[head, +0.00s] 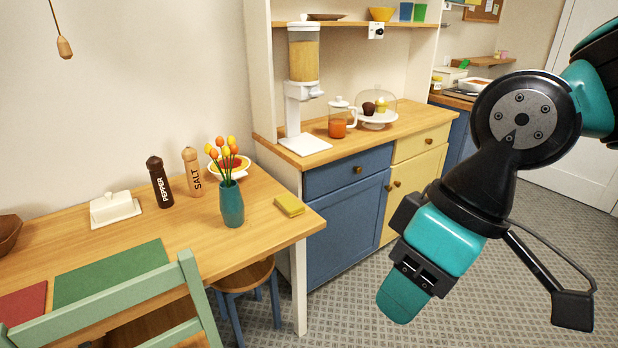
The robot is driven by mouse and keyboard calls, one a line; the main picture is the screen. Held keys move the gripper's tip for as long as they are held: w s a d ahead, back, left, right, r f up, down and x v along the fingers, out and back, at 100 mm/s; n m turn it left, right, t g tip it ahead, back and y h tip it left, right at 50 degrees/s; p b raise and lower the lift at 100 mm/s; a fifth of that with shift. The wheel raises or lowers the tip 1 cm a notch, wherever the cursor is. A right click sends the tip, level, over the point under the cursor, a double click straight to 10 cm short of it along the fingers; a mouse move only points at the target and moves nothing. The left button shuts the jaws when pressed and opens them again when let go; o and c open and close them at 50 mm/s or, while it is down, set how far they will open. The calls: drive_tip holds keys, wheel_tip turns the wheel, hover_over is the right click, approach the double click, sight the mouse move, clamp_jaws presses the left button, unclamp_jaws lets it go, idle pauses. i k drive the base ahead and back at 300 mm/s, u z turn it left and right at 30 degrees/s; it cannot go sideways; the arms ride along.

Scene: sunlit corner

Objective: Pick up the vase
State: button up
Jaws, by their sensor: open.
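The teal vase (232,207) stands upright on the wooden table (271,211), near its right end. It holds several orange and yellow tulips (226,152). My gripper (402,298) is over the floor to the right of the table, pointing down, well apart from the vase. It is open, and I see nothing held in it. Its fingers show mostly from one side, so the gap between them is hidden.
A yellow sponge (289,206) lies right of the vase. A salt mill (193,172), pepper mill (159,182) and bowl (230,165) stand behind it. A green chair (135,301) and stool (245,278) are at the table's front. Cabinets (345,204) stand behind.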

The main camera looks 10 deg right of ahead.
sight(232, 203)
drive_tip(key=z, duration=1.25)
drive_tip(key=i, duration=3.5)
drive_tip(key=u, duration=3.95)
drive_tip(key=i, duration=0.45)
drive_tip(key=z, duration=0.05)
